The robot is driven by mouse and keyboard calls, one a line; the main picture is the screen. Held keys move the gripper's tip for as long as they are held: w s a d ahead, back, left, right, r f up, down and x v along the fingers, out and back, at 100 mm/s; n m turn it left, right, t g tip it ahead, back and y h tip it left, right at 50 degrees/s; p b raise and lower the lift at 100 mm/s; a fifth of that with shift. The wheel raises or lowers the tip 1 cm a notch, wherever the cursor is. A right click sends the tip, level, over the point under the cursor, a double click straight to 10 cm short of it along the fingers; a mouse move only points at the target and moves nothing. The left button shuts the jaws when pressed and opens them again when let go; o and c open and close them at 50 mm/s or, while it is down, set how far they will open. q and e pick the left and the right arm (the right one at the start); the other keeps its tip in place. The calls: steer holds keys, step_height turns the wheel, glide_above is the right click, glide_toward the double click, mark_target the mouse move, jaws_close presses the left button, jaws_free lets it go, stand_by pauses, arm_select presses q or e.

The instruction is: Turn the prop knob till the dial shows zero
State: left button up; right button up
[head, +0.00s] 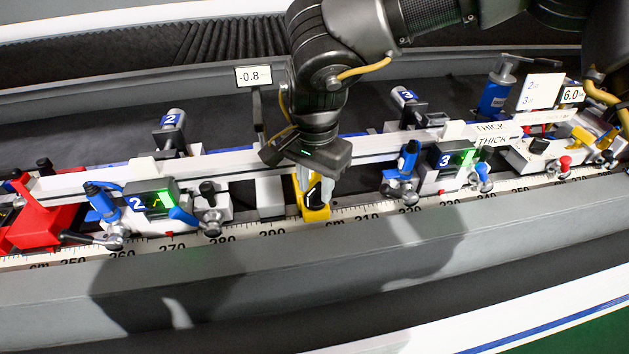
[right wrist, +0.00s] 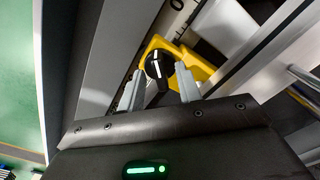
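The prop knob (right wrist: 159,66) is black with a white line and sits on a yellow prop (right wrist: 195,66) in the right wrist view. In the head view the yellow prop (head: 316,209) stands under the long white profile, and the knob is mostly hidden by my gripper. My right gripper (right wrist: 160,82) is open, with one finger on each side of the knob and small gaps showing. It also shows in the head view (head: 311,187), pointing down at the prop. The dial display (head: 254,76) behind the profile reads -0.8. My left gripper is not in view.
The white profile (head: 90,181) runs along the ruler (head: 345,220). Clamp unit 2 (head: 150,199) stands left of the prop, clamp unit 3 (head: 452,162) right. A red block (head: 42,220) is at far left. A display (head: 573,95) at right reads 6.0.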

jaws_close()
stand_by(0.3)
